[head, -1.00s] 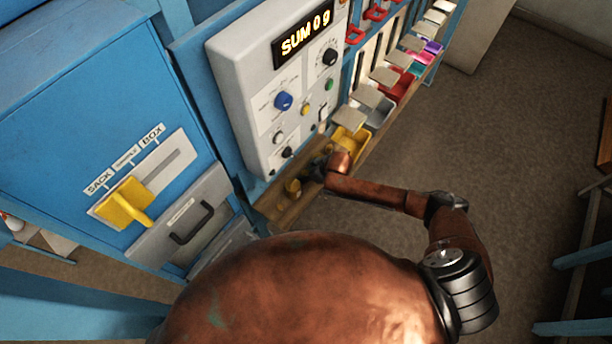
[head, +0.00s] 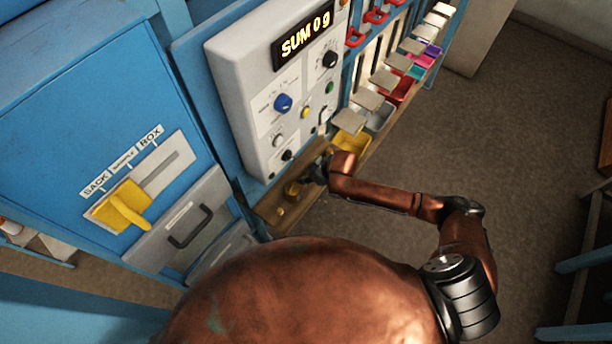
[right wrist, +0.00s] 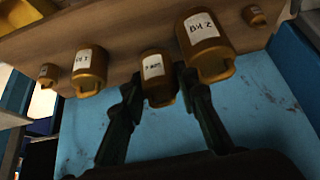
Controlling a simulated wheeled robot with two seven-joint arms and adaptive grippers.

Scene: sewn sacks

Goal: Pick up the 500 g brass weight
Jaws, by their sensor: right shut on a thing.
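Several brass weights with white labels stand in a row on a wooden shelf. In the right wrist view, the middle brass weight (right wrist: 156,72) lies between the fingers of my right gripper (right wrist: 159,88), which is shut on it. Its label is too blurred to read surely. A larger weight (right wrist: 205,48) is close on its right, another weight (right wrist: 91,70) is to its left. In the head view my right gripper (head: 317,171) is low at the shelf (head: 268,212), and the held weight is mostly hidden; another brass weight (head: 292,189) shows beside it. My left gripper is not in view.
Small weights (right wrist: 48,74) stand at the row's ends. A grey panel (head: 256,110) with knobs and a "SUM 0 g" display rises behind the shelf. A yellow bin (head: 352,144) is right of the gripper. Open floor lies to the right.

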